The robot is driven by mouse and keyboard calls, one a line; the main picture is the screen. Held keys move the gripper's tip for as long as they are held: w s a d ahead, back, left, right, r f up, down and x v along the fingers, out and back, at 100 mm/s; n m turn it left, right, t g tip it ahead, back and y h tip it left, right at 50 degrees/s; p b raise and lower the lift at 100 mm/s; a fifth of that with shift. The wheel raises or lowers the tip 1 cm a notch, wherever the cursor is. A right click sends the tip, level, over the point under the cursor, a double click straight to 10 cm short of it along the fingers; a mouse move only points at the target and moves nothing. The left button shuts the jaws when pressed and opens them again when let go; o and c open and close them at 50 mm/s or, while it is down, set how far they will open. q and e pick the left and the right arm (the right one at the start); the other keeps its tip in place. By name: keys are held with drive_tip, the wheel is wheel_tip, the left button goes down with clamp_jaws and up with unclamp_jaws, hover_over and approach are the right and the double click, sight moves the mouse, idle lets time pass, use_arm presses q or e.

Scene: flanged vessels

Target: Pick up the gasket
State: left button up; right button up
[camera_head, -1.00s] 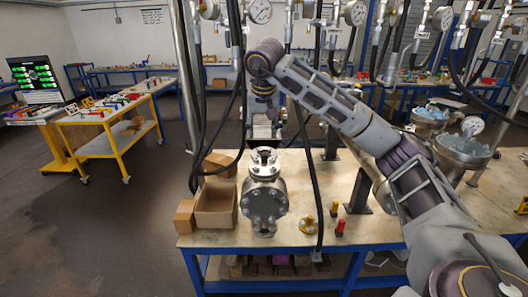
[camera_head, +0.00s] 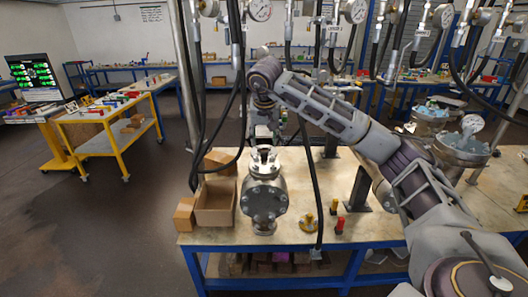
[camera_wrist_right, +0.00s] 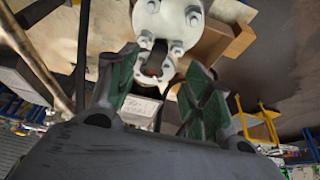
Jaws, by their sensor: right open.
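The flanged metal vessel (camera_head: 264,202) stands upright on the workbench in the head view. In the right wrist view its bolted flange (camera_wrist_right: 165,22) shows at the top centre, beyond the fingers. I cannot make out the gasket clearly; the gripper and the vessel top overlap in the head view. My left gripper is not in view.
An open cardboard box (camera_head: 215,205) and a smaller box (camera_head: 184,214) stand left of the vessel. A yellow fitting (camera_head: 308,222) and a red-topped piece (camera_head: 340,225) are to its right. A black hose (camera_head: 313,180) hangs close to the right. The front edge of the workbench (camera_head: 280,239) is near.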

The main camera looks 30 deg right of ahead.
sight(264, 153)
drive_tip(key=shift+x, duration=1.55)
drive_tip(key=shift+f, duration=0.1)
drive_tip(key=shift+p+x, duration=0.4)
drive_tip(key=shift+x, duration=2.15)
drive_tip(key=shift+d, duration=0.1)
drive_tip(key=shift+c, duration=0.4)
drive_tip(key=c, duration=0.9)
